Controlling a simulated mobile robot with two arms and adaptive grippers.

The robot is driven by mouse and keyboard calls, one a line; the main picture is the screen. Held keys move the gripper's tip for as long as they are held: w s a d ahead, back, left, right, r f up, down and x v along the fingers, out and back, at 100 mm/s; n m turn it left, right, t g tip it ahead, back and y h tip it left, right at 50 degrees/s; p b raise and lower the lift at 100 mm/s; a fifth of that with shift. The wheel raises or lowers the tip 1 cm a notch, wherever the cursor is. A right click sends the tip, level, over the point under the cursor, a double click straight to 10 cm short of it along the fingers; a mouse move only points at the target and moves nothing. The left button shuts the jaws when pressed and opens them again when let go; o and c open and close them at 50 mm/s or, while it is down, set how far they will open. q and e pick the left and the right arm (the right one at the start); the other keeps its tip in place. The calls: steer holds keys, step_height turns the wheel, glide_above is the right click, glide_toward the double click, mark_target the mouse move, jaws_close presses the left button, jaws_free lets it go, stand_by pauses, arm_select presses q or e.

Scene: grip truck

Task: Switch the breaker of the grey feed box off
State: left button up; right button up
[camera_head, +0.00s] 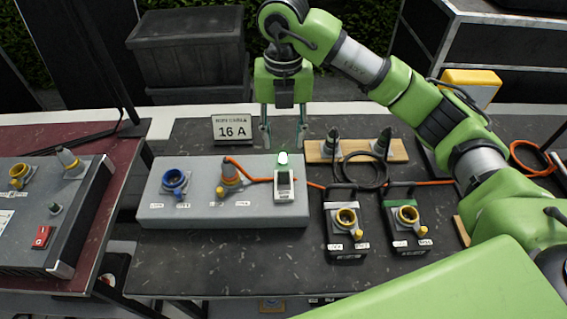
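The grey feed box (240,218) lies on the dark table in the middle of the view. Its breaker (284,184) is a pale unit at the box's right end, with a dark window; its lever position is too small to tell. My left gripper is not in view.
The box carries a blue socket (174,181) and a grey plug (230,176) with an orange cable. A "16 A" sign (232,130) stands behind. Two dark socket boxes (345,240) (407,233) and a wooden plug board (398,150) are right. Another panel (25,245) is left.

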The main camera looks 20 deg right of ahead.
steer(key=p, duration=0.1)
glide_above(284, 172)
step_height(284, 172, down, 6)
steer(key=shift+s+r, duration=0.1)
steer(key=shift+r, duration=0.05)
step_height(284, 172, down, 4)
steer(key=shift+f+p, duration=0.2)
steer(key=shift+p, duration=0.5)
steer(key=shift+f, duration=0.6)
steer(key=shift+w+f, duration=0.2)
steer(key=shift+f, duration=0.05)
steer(key=shift+c, duration=0.5)
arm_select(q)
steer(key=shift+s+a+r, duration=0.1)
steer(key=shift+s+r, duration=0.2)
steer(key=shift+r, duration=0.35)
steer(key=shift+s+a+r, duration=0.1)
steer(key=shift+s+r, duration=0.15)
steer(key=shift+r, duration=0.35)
arm_select(e)
jaws_close()
